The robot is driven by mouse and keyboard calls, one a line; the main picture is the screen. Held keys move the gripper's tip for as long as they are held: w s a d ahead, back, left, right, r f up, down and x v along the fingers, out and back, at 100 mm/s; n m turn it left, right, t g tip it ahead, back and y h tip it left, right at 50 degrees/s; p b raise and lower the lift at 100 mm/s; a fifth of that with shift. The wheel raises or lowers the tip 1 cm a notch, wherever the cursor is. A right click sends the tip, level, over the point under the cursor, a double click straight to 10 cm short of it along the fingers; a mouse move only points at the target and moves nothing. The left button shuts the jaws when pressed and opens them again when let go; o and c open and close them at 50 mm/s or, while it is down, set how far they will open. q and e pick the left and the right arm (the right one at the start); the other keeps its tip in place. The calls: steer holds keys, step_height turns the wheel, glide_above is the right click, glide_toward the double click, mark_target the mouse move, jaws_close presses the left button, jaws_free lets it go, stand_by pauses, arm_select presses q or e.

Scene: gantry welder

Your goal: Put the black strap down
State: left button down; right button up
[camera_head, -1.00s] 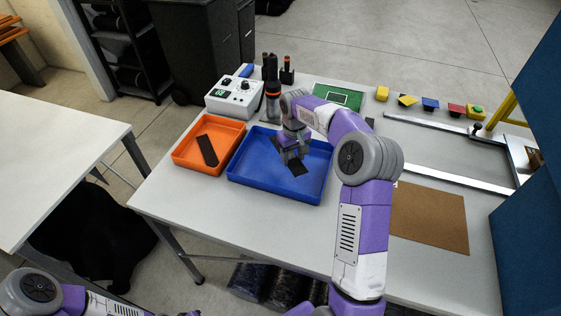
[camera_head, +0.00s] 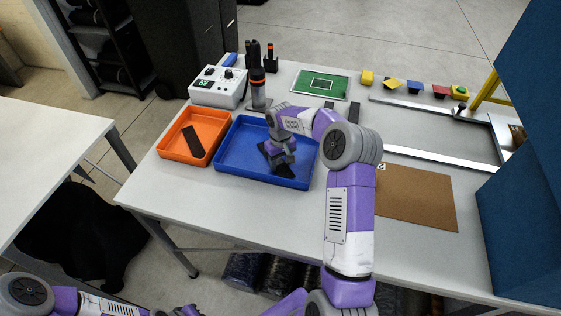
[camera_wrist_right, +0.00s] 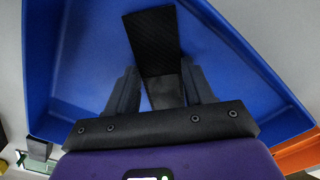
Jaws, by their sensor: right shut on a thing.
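My right gripper (camera_head: 282,163) is over the blue tray (camera_head: 232,166), low, and shut on a black strap (camera_head: 286,171). In the right wrist view, the strap (camera_wrist_right: 152,38) runs between the two fingers (camera_wrist_right: 160,92) and extends beyond them over the tray floor. I cannot tell whether the strap touches the floor. Much of the strap is hidden by the gripper in the head view. A second dark strap (camera_head: 194,141) lies in the orange tray (camera_head: 172,152) to the left.
Behind the trays stand a white device (camera_head: 218,87) with a display and a dark upright tool (camera_head: 257,80). A green board (camera_head: 321,84), several coloured blocks, a metal frame (camera_head: 430,156) and a brown mat (camera_head: 415,196) lie to the right. The table's front left is clear.

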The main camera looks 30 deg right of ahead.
mark_target(280, 166)
steer(key=o, duration=1)
steer(key=shift+f, duration=0.15)
steer(key=shift+r, duration=0.2)
step_height(280, 166, up, 12)
steer(key=p, duration=0.1)
steer(key=shift+p, duration=0.3)
